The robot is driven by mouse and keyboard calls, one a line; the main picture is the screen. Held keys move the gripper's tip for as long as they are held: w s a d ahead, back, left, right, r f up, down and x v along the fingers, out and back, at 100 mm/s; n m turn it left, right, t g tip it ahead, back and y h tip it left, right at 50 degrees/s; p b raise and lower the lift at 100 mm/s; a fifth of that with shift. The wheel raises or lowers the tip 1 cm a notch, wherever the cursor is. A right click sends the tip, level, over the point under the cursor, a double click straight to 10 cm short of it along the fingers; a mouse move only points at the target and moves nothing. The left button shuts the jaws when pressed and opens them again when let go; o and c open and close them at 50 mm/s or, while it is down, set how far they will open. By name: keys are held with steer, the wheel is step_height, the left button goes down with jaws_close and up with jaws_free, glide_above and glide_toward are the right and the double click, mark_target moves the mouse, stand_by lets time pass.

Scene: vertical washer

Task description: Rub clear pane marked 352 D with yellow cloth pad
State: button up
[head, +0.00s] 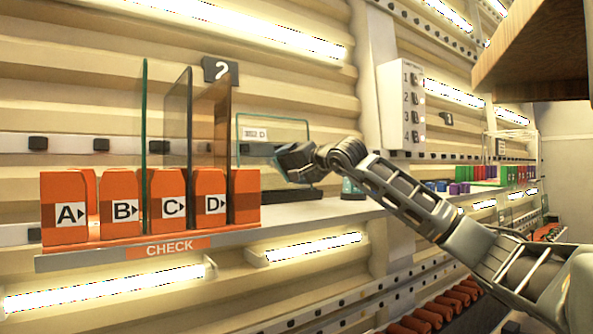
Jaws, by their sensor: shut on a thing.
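The clear pane (290,132) with greenish edges stands upright in a dark base (292,195) on the shelf, right of the orange rack. A small white label (255,133) at its upper left ends in D; its digits are too small to read surely. My gripper (291,158) is at the lower right part of the pane and covers some of it. I cannot tell whether it touches the glass. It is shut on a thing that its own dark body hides. No yellow cloth pad can be made out.
Orange rack blocks marked A, B, C and D (209,197) stand at the left above a CHECK strip (170,247). A teal bottle (351,189) stands on the shelf behind my arm. A white numbered box (401,108) hangs at right.

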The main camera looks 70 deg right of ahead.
steer(key=shift+w+a+f+b, duration=0.1)
steer(key=shift+w+a+b, duration=0.15)
steer(key=shift+a+b, duration=0.2)
steer(key=shift+w+a+f+b, duration=0.1)
steer(key=shift+w+a+b, duration=0.15)
steer(key=shift+a+b, duration=0.15)
steer(key=shift+w+a+r+b, duration=0.2)
steer(key=shift+w+a+b, duration=0.15)
steer(key=shift+a+b, duration=0.25)
steer(key=shift+w+a+f+b, duration=0.15)
steer(key=shift+w+a+b, duration=0.3)
steer(key=shift+a+b, duration=0.25)
steer(key=shift+w+a+b, duration=0.4)
steer(key=shift+w+a, duration=0.15)
steer(key=shift+a, duration=0.25)
steer(key=b, duration=0.3)
glide_toward(264, 166)
steer(key=shift+w+d, duration=0.15)
steer(key=shift+w, duration=0.3)
